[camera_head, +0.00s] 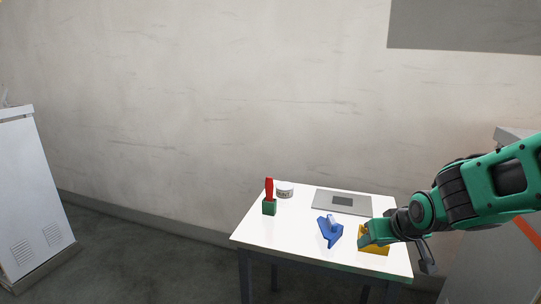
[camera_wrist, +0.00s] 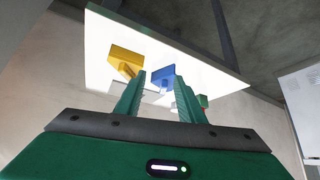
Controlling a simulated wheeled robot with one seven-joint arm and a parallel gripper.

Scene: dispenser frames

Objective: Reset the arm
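My arm reaches in from the right in the head view. My gripper (camera_head: 366,236) overlaps the yellow block (camera_head: 375,250) at the table's right side. In the wrist view my gripper (camera_wrist: 158,82) has its two green fingers apart, with nothing clearly held between them. That view shows the table upside down. The yellow block (camera_wrist: 126,59) appears beyond the left finger, and a blue dispenser-like piece (camera_wrist: 161,83) beyond the gap. Contact between my gripper and the yellow block cannot be told.
On the white table (camera_head: 290,234) stand the blue piece (camera_head: 328,234), a green block with a red upright part (camera_head: 269,205), a tape roll (camera_head: 284,191) and a flat grey plate (camera_head: 326,202). A white cabinet (camera_head: 25,190) stands far left. The table's front left is clear.

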